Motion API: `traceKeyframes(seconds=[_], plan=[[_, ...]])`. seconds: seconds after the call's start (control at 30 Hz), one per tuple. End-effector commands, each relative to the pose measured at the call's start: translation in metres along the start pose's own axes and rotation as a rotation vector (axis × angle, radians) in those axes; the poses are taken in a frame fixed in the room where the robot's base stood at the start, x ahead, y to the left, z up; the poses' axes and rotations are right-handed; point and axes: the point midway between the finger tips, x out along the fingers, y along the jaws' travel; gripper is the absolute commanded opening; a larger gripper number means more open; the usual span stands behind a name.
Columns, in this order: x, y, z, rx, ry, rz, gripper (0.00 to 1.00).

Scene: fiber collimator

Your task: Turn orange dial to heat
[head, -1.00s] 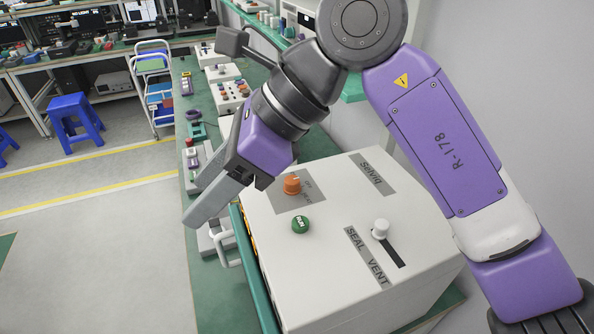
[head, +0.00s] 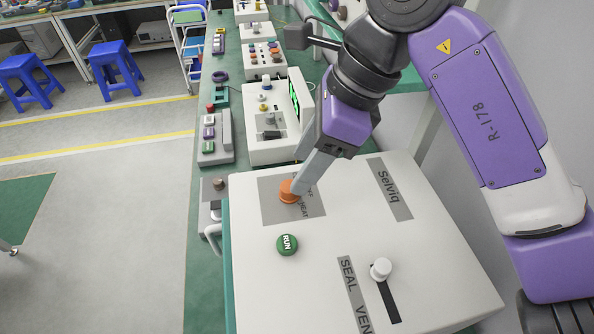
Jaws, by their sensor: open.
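The orange dial (head: 286,196) sits on a grey label plate (head: 270,210) on top of the white Selviq box. The plate carries printed words; "HEAT" reads at its lower right and a word ending in "FF" above it. My gripper (head: 300,188) points down and left at the dial, its fingertips at the dial's right side and partly covering it. It is open. I cannot tell whether the fingers touch the dial or straddle it, since one finger hides the other. The dial's pointer direction is not clear.
The white box (head: 420,250) also carries a green RUN button (head: 288,245) and a white slider knob (head: 381,269) beside a SEAL/VENT label. A device with a green screen (head: 294,103) stands just behind. Other control boxes line the green bench.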

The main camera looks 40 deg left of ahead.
Motion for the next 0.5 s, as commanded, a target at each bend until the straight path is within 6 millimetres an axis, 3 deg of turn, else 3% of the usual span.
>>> traceKeyframes(seconds=[0.23,0.5], plan=[[0.036,0.000,0.001,0.001,-0.003,0.002,0.51],[0.049,0.000,0.001,0.000,-0.001,0.000,0.51]])
